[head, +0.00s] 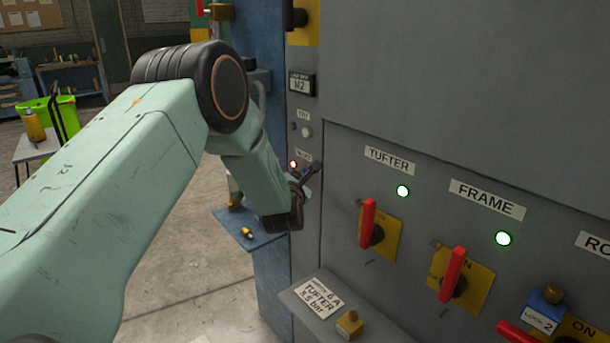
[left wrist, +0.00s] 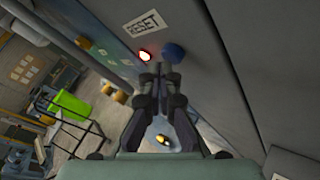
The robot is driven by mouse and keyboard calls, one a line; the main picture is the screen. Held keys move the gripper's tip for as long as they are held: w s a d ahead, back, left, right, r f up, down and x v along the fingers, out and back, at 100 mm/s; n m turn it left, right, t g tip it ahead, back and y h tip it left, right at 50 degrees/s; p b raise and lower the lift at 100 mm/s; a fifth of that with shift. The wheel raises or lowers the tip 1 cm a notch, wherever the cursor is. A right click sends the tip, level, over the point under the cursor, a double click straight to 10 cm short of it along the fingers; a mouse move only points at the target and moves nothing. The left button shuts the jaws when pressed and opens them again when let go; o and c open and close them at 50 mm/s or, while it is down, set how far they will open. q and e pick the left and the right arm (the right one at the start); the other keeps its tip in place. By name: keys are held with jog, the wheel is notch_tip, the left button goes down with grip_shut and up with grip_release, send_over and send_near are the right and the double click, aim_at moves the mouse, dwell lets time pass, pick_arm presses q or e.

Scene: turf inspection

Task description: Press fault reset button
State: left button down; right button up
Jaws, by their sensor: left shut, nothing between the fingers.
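The RESET label (left wrist: 146,24) is on the grey cabinet face in the left wrist view. Below it are a lit red lamp (left wrist: 145,56) and a round blue button (left wrist: 173,53). In the head view the small label (head: 303,154) and red lamp (head: 293,164) show, with the button largely hidden by my gripper. My left gripper (head: 312,173) is shut and empty at the panel. In the left wrist view its fingertips (left wrist: 155,70) are just below the lamp and button. I cannot tell whether they touch the button. My right gripper is not in view.
Red-handled switches for TUFTER (head: 367,223) and FRAME (head: 453,274) are to the right, beneath green lamps. A ledge (head: 300,318) with a tag and a yellow-brown block juts out below. A blue shelf (head: 243,228) stands left of the cabinet. Open floor lies further left.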

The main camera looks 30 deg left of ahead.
pick_arm(q)
jog(key=shift+w+d+r+b, duration=0.1)
jog(key=shift+w+d+b, duration=0.05)
jog(key=shift+w+b, duration=0.25)
dwell(0.8)
jog(key=shift+s, duration=0.15)
jog(key=shift+s+a, duration=0.35)
jog(key=shift+s, duration=0.35)
jog(key=shift+s+a+p, duration=0.2)
jog(key=shift+s+a, duration=0.1)
jog(key=shift+s, duration=0.45)
jog(key=shift+s+a+p, duration=0.2)
jog(key=shift+s+a, duration=0.1)
jog(key=shift+s, duration=0.45)
jog(key=shift+s+a+p, duration=0.2)
jog(key=shift+s+a, duration=0.1)
jog(key=shift+s, duration=0.45)
